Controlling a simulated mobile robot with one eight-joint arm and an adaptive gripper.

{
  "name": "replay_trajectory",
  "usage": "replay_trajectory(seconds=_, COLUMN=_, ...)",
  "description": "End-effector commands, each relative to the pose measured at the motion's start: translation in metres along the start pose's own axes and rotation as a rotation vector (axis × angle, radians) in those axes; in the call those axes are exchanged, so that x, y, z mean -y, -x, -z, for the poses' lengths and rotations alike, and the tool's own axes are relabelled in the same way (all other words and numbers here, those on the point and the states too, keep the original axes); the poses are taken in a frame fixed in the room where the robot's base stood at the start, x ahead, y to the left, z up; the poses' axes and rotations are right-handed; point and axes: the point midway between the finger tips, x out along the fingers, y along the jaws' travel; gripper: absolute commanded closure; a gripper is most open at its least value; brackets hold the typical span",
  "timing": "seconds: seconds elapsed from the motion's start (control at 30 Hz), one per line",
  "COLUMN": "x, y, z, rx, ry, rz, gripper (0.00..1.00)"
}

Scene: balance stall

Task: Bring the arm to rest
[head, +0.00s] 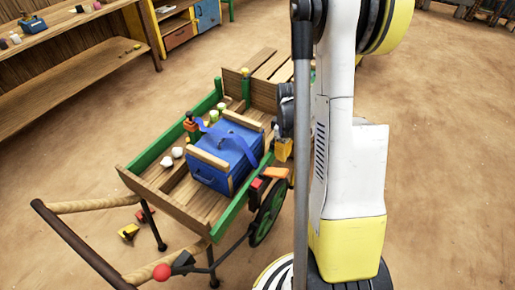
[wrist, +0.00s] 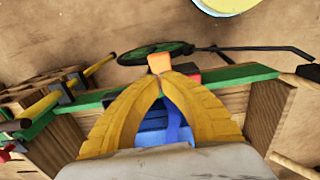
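My gripper (wrist: 161,80) shows in the wrist view with its two yellow fingers bowed inward and their tips together. I see nothing held between them; a blue box shows through the gap behind. In the head view my gripper (head: 284,150) is a small yellow part, mostly hidden by my arm, over the right side of the wooden cart (head: 150,185). An orange piece (head: 275,172) is just below it, and in the wrist view it appears right beyond the fingertips (wrist: 160,62). I cannot tell whether they touch.
The cart holds a blue box (head: 222,160) with a strap and several small items. Shelving (head: 80,70) stands at the back left. The floor at right is open.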

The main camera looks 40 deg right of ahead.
Motion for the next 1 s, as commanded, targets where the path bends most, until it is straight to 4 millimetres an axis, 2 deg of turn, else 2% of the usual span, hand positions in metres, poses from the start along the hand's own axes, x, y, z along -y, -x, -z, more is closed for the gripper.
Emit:
replay_trajectory(seconds=0.27, x=0.002, y=0.003, z=0.002, rx=-0.003, ry=-0.003, rz=-0.005, gripper=1.00)
replay_trajectory(seconds=0.37, x=0.010, y=0.021, z=0.011, rx=-0.019, ry=-0.016, rz=-0.025, gripper=1.00)
replay_trajectory(seconds=0.47, x=0.028, y=0.055, z=0.028, rx=-0.055, ry=-0.045, rz=-0.065, gripper=1.00)
replay_trajectory(seconds=0.6, x=0.068, y=0.110, z=0.050, rx=-0.137, ry=-0.107, rz=-0.125, gripper=1.00)
replay_trajectory(seconds=0.7, x=0.100, y=0.143, z=0.060, rx=-0.206, ry=-0.154, rz=-0.156, gripper=1.00)
replay_trajectory(seconds=0.9, x=0.168, y=0.195, z=0.064, rx=-0.363, ry=-0.242, rz=-0.182, gripper=1.00)
replay_trajectory(seconds=1.0, x=0.200, y=0.212, z=0.060, rx=-0.444, ry=-0.286, rz=-0.175, gripper=1.00)
